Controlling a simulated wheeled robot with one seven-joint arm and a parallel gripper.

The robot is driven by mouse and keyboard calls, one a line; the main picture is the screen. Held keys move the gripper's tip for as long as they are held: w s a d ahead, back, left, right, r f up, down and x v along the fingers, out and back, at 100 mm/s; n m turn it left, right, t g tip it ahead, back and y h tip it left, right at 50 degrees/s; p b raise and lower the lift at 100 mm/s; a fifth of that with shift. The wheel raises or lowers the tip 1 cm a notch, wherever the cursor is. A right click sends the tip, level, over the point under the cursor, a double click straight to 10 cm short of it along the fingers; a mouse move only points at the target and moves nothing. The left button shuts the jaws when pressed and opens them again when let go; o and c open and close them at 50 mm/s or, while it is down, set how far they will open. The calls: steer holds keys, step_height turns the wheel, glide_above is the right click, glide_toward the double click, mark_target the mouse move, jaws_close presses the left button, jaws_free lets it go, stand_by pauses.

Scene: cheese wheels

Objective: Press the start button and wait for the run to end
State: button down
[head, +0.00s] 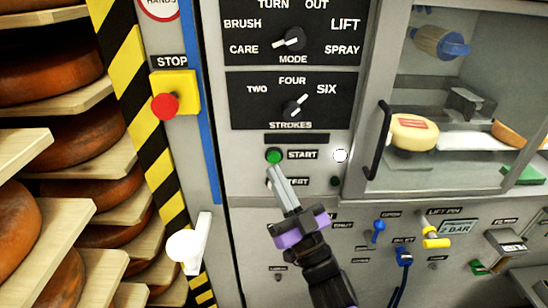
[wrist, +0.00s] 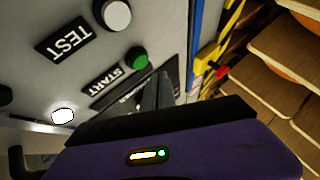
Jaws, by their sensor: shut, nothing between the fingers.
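The green start button (head: 274,156) sits on the grey control panel, left of its START label (head: 303,155). My gripper (head: 275,174) is shut and empty, with its fingertips just below the button in the head view. Its fingers partly cover the TEST label below. In the wrist view the green button (wrist: 137,58) shows close to the dark shut fingers (wrist: 155,88); I cannot tell whether they touch it. A white round lamp (head: 340,155) to the right of START looks bright, also in the wrist view (wrist: 63,116).
A white test button (wrist: 116,14) lies close to START. The mode knob (head: 292,39) and strokes knob (head: 295,106) are above. A red stop button (head: 165,106) and a white lever (head: 186,247) are left. A glass cabinet (head: 365,188) holding a cheese wheel (head: 414,134) is right.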

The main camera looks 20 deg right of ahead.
mark_target(274, 157)
steer(key=shift+w+d, duration=0.25)
steer(key=shift+w, duration=0.5)
stand_by(1.6)
steer(key=shift+w+d, duration=0.15)
steer(key=shift+w, duration=0.25)
